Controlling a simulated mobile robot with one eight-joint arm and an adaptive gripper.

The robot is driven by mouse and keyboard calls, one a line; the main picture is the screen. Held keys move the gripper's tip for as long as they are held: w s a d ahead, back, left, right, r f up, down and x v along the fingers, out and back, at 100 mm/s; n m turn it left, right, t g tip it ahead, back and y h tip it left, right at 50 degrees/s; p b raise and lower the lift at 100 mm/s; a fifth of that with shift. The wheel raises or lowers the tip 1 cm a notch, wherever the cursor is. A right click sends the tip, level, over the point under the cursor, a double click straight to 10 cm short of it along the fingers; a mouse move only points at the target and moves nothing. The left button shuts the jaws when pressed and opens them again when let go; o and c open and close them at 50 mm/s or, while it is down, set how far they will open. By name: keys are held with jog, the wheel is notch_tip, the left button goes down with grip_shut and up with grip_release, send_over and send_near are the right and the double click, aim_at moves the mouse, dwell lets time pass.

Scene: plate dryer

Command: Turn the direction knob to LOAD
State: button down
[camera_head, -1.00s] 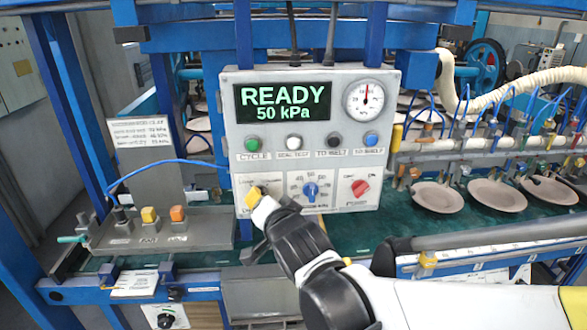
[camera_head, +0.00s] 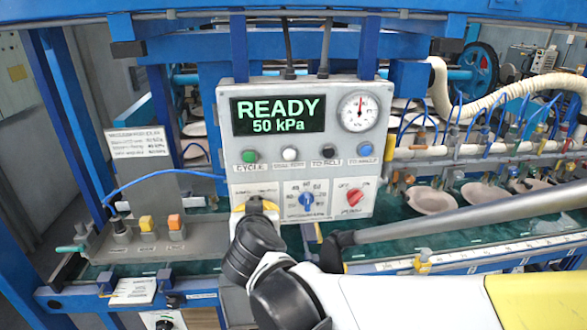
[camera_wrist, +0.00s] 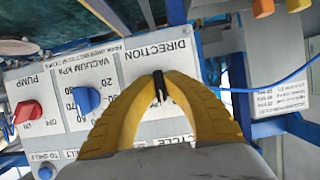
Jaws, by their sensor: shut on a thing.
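The grey control panel (camera_head: 338,187) faces me in the head view, with READY and 50 kPa on its display (camera_head: 278,113). My gripper (camera_head: 257,206) is at the panel's lower left and covers the direction knob and its labels there. In the wrist view my yellow fingers (camera_wrist: 161,82) are closed together over the field marked DIRECTION (camera_wrist: 168,55). They are shut on the direction knob, which they hide almost wholly; only a dark sliver shows between the tips. Which position the knob points to cannot be seen.
Right of my gripper are the blue vacuum knob (camera_head: 306,201) and the red pump knob (camera_head: 354,196). Push buttons (camera_head: 249,157) run above them. A side box with orange and yellow buttons (camera_head: 147,223) stands at left. Plates (camera_head: 430,201) lie at right.

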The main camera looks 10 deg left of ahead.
aim_at(257, 167)
jog(key=n+h, duration=0.2)
jog(key=n, duration=0.1)
jog(key=shift+a+t, duration=0.1)
jog(key=shift+t, duration=0.2)
jog(key=n+t+h+b, duration=0.1)
jog(key=n, duration=0.2)
jog(key=shift+h, duration=0.4)
jog(key=shift+b, duration=0.3)
jog(key=c, duration=1.5)
grip_release()
jog(key=shift+w, duration=0.1)
notch_tip(257, 167, up, 10)
